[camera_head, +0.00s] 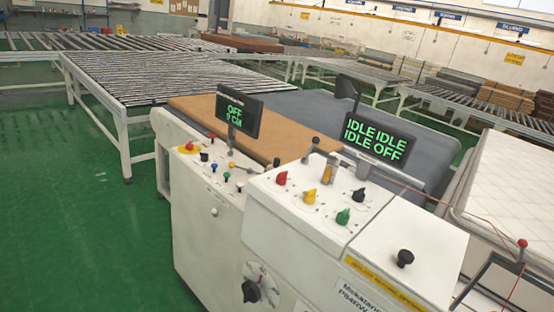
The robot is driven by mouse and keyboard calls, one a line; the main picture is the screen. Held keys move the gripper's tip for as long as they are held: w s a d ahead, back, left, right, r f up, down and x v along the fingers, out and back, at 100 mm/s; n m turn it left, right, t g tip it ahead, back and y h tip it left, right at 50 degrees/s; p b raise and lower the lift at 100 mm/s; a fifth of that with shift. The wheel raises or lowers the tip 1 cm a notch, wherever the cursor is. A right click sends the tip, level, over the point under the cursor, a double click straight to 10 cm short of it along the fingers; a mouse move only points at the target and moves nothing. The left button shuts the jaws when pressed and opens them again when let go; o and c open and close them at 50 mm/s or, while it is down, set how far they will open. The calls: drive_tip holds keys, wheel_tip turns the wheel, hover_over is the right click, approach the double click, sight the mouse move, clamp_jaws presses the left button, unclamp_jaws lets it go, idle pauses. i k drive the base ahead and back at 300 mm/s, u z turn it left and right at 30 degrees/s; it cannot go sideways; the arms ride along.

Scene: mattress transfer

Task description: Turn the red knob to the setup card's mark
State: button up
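The red knob (281,178) sits at the left of the knob group on top of the white control box (262,196). A yellow knob (310,196), a green knob (343,216) and a black knob (358,195) sit to its right. Faint dial marks show around the knobs, too small to read. The red knob's exact pointing is unclear. No setup card can be made out. My gripper is not in view.
One display (240,115) reads "OFF" above a second line. Another display (376,140) reads "IDLE IDLE / IDLE OFF". A white mattress (510,185) lies at right. Roller conveyors (160,75) stand behind. Green floor (70,220) is clear at left.

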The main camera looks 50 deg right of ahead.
sight(282, 178)
drive_tip(key=z, duration=0.6)
drive_tip(key=i, duration=1.25)
drive_tip(key=z, duration=0.8)
drive_tip(key=k, duration=0.75)
drive_tip(key=z, duration=0.2)
drive_tip(key=i, duration=0.8)
drive_tip(key=u, duration=0.15)
